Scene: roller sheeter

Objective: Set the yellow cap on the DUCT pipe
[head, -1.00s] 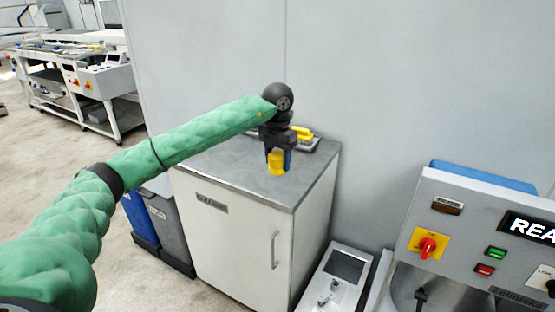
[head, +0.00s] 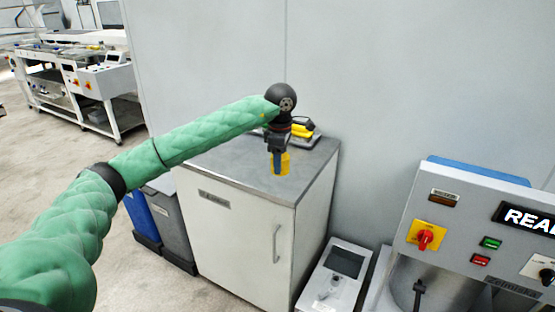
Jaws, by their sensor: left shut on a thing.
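My left gripper (head: 279,158) points down over the grey top of a white cabinet. It is shut on a yellow cap (head: 284,169), which shows around and below the dark fingers. The cap is at or close above the cabinet top; I cannot tell if it touches. My right gripper is not in view. I cannot make out a pipe marked DUCT.
The white cabinet (head: 243,232) stands against a grey wall. Yellow items (head: 303,130) lie in a dark tray behind the gripper. Grey and blue bins (head: 171,222) stand at its left. A control panel (head: 470,232) and a small scale-like device (head: 337,275) are at right.

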